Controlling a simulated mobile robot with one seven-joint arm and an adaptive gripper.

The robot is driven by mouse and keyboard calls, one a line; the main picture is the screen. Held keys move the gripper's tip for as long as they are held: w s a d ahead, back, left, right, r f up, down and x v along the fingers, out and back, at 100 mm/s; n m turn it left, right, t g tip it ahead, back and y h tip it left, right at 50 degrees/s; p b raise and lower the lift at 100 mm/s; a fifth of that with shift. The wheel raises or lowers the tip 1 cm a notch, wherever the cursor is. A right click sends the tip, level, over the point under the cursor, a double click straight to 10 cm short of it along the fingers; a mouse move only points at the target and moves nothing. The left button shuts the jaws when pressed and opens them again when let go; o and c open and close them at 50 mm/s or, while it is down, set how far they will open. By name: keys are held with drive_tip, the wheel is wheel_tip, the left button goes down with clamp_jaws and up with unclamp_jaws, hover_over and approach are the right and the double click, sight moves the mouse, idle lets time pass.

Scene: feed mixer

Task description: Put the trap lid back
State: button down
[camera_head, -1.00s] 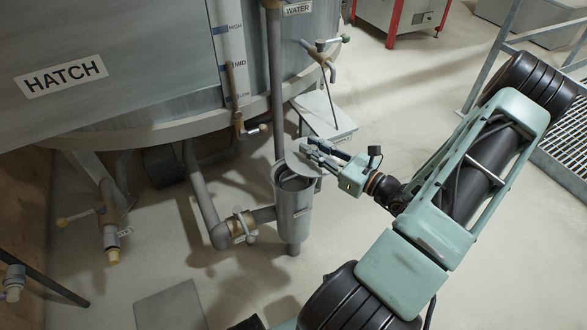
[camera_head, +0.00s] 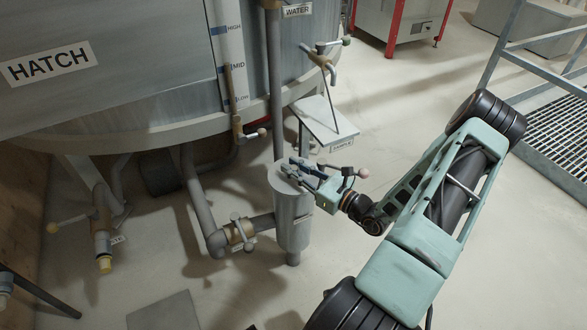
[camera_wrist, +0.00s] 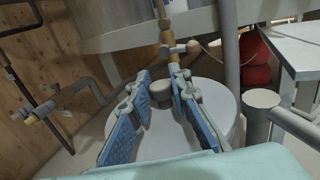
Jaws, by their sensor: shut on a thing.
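The trap (camera_head: 295,228) is an upright grey cylinder below the tank. Its lid (camera_head: 277,180), a flat grey disc, lies over the trap's mouth and looks level with the rim. In the wrist view the lid (camera_wrist: 150,142) is a pale disc with a round knob (camera_wrist: 160,93) at its middle. My gripper (camera_head: 291,169) is over the lid and shut on the knob, with a blue-padded finger on each side of it. The gripper's links partly cover the lid, so I cannot tell whether it is fully seated.
A vertical pipe (camera_head: 275,95) rises close behind the trap. A side pipe with a valve (camera_head: 239,232) joins the trap on the left. A small grey table (camera_head: 326,128) stands behind to the right.

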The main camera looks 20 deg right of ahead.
drive_tip(key=shift+f+b, duration=0.3)
drive_tip(key=shift+f, duration=0.2)
drive_tip(key=c, duration=1.8)
unclamp_jaws()
drive_tip(key=shift+r, duration=0.1)
drive_tip(key=shift+r, duration=0.2)
drive_tip(key=p+v, duration=0.3)
drive_tip(key=v, duration=0.9)
drive_tip(key=shift+r, duration=0.2)
